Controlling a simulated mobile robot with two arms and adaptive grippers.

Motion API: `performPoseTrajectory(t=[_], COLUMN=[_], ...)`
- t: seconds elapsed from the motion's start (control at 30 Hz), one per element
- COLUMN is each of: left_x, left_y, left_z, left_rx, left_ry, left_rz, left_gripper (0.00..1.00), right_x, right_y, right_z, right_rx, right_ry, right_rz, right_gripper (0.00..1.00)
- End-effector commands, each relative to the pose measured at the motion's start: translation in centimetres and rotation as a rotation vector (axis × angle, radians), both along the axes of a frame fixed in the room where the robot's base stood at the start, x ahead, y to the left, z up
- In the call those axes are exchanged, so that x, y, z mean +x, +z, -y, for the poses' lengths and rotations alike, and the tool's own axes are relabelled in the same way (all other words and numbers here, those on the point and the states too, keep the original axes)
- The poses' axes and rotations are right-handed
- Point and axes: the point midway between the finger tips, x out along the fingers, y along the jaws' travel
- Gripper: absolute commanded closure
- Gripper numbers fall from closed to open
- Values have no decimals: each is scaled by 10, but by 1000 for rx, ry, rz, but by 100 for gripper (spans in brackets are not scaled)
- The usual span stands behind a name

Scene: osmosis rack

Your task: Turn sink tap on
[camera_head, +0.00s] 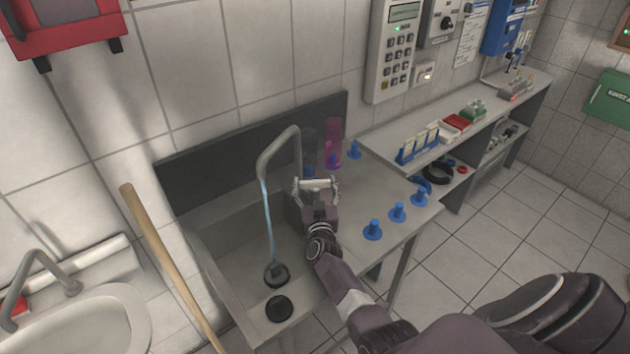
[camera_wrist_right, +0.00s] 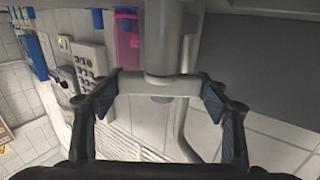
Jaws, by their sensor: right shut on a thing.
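The grey sink tap (camera_head: 281,140) arches over the steel sink (camera_head: 225,262), and a thin stream of water runs from its spout toward the dark drain. My right gripper (camera_head: 316,187) is at the base of the tap, shut on its pale handle. In the right wrist view the tap handle (camera_wrist_right: 133,83) is a pale crossbar on a round stem, and the blue-padded fingers of my right gripper (camera_wrist_right: 157,97) are at its two ends. My left gripper is not in view.
Several blue pegs (camera_head: 373,230) stand on the drainboard, with a pink cylinder (camera_head: 333,140) and a dark one behind the tap. A wooden handle (camera_head: 165,260) leans at the sink's left. A white washbasin (camera_head: 85,322) is at lower left. A shelf bench (camera_head: 375,138) stands right.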

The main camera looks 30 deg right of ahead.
Motion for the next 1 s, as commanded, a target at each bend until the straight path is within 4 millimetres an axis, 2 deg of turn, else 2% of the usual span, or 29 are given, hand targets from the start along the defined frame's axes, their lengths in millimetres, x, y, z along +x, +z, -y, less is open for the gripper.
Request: performPoseTrajectory(t=[0.53, 0.57, 0.7, 1.0], left_x=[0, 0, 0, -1], left_y=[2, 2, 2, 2], left_z=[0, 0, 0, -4], left_rx=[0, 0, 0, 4], left_ry=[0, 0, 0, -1], left_rz=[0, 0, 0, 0], left_gripper=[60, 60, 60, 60], right_x=[0, 0, 0, 0], right_y=[0, 0, 0, 0], right_z=[0, 0, 0, 0], right_rx=[-1, -1, -1, -1], right_ry=[-26, -26, -26, -26], right_rz=[0, 0, 1, 1], right_gripper=[55, 30, 15, 13])
